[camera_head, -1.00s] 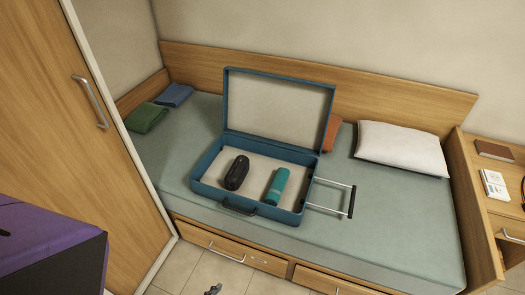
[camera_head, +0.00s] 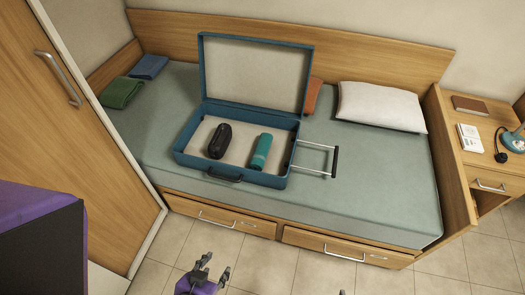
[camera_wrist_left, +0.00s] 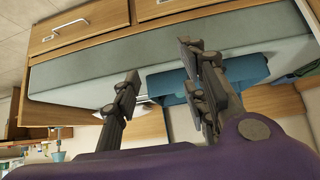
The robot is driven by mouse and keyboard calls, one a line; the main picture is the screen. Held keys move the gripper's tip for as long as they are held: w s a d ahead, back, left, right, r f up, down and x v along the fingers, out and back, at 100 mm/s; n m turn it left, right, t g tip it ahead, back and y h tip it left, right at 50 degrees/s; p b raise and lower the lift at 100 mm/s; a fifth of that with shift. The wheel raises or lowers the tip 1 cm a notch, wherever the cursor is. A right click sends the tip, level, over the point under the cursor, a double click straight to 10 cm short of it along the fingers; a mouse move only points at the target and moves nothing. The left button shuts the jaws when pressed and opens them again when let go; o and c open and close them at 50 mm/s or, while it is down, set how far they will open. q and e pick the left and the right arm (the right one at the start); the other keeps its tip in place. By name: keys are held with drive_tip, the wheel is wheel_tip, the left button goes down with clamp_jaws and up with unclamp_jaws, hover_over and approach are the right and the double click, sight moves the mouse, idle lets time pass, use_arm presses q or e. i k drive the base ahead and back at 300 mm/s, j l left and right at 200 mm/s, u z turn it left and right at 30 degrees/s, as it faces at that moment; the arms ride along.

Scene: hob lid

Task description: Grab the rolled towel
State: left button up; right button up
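The rolled towel (camera_head: 261,152) is a teal roll lying in the right part of an open blue suitcase (camera_head: 230,176) on the bed. My left gripper (camera_head: 213,268) is open and empty, low in the head view, over the floor in front of the bed and well short of the towel. In the left wrist view its two dark fingers (camera_wrist_left: 158,62) stand apart with nothing between them. That view is turned over and shows part of the suitcase (camera_wrist_left: 248,70) behind the fingers; I cannot make out the towel there. A small dark tip (camera_head: 342,292) at the bottom edge may be my right gripper.
A black case (camera_head: 220,141) lies left of the towel. The suitcase lid (camera_head: 255,72) stands up behind, and its pull handle (camera_head: 334,162) sticks out right. The bed's front drawers (camera_head: 235,219) face me. A wardrobe (camera_head: 65,140) is left, a desk (camera_head: 490,165) right.

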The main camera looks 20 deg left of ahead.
sight(257, 163)
drive_tip(key=i+j+z, duration=0.15)
drive_tip(key=i+j, duration=0.15)
drive_tip(key=i+j+z, duration=0.1)
drive_tip(key=i+j, duration=0.2)
drive_tip(key=j, duration=0.2)
drive_tip(key=i+j+z, duration=0.15)
drive_tip(key=i+j, duration=0.15)
drive_tip(key=j, duration=0.1)
